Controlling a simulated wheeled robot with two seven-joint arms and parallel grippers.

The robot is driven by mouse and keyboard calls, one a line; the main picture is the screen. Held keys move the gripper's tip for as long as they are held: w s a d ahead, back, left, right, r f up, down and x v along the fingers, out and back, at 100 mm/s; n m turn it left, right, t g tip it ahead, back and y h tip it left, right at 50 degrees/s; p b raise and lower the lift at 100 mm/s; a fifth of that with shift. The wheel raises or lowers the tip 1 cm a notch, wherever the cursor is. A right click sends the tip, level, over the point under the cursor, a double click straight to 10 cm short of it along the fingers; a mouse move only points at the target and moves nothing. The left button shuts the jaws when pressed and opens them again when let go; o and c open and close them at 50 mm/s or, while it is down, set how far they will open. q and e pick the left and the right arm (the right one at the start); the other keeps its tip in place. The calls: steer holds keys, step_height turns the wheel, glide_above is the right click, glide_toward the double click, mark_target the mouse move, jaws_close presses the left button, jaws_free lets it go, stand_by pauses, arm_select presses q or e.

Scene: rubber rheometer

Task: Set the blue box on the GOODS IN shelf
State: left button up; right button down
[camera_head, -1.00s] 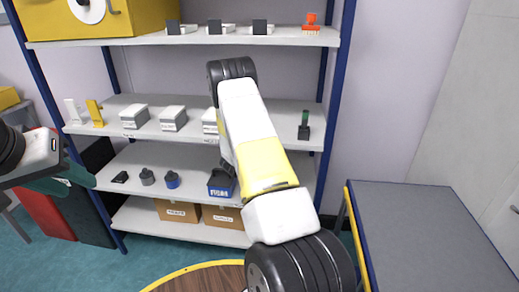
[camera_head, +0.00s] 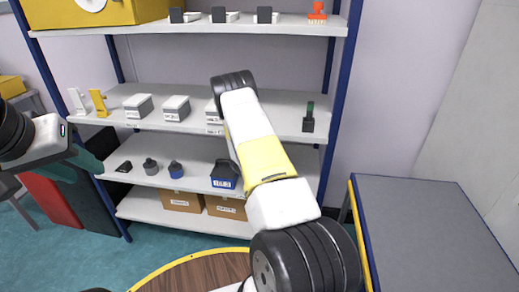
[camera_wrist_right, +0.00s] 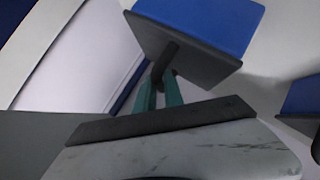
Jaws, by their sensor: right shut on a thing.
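In the right wrist view, the green fingers of my right gripper (camera_wrist_right: 160,93) are shut on the dark knob of a blue box (camera_wrist_right: 215,22) with a grey plate on its near side. In the head view my right arm hides this gripper. A blue box with a dark top and white label (camera_head: 224,177) shows beside the arm, at the third level of the shelf rack; I cannot tell if it is the held one or whether it touches the board. I cannot read a GOODS IN sign. My left gripper (camera_head: 85,160) is at the left, away from the boxes; its opening is unclear.
The rack (camera_head: 180,226) holds grey boxes (camera_head: 176,108), small bottles (camera_head: 176,170) and brown cartons (camera_head: 182,201). Another blue thing (camera_wrist_right: 300,97) is at the right of the wrist view. A grey-topped table (camera_head: 425,220) stands right; a round wooden top (camera_head: 190,275) is in front.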

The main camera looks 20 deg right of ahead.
steer(key=shift+f, duration=0.35)
steer(key=shift+f, duration=0.55)
stand_by(0.3)
steer(key=c, duration=1.4)
jaws_free()
steer(key=shift+o, duration=0.2)
steer(key=shift+f, duration=0.1)
